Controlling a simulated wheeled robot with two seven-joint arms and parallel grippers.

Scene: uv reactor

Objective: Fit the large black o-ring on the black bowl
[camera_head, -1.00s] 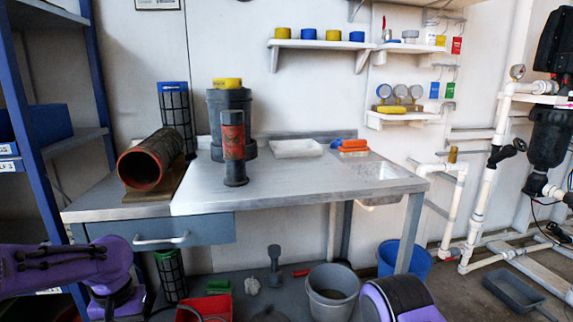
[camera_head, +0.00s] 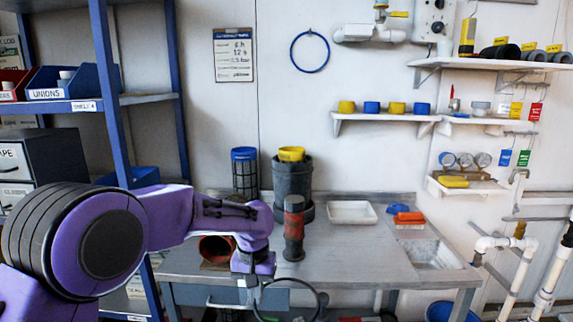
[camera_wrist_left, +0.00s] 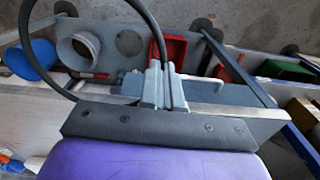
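My left gripper (camera_head: 252,283) is in front of the workbench, at its front edge in the head view. It is shut on a large thin black o-ring (camera_head: 290,279), which hangs to the right of the fingers. In the left wrist view the closed fingers (camera_wrist_left: 166,86) pinch the o-ring (camera_wrist_left: 158,35), which loops off to the left. A dark grey-black cylindrical vessel (camera_head: 292,185), probably the black bowl, stands upright on the bench with a yellow piece (camera_head: 291,154) on top. The o-ring is apart from it. My right gripper is not in view.
A dark cylinder with a red label (camera_head: 294,230) stands before the vessel. Blue shelving (camera_head: 112,100) stands left.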

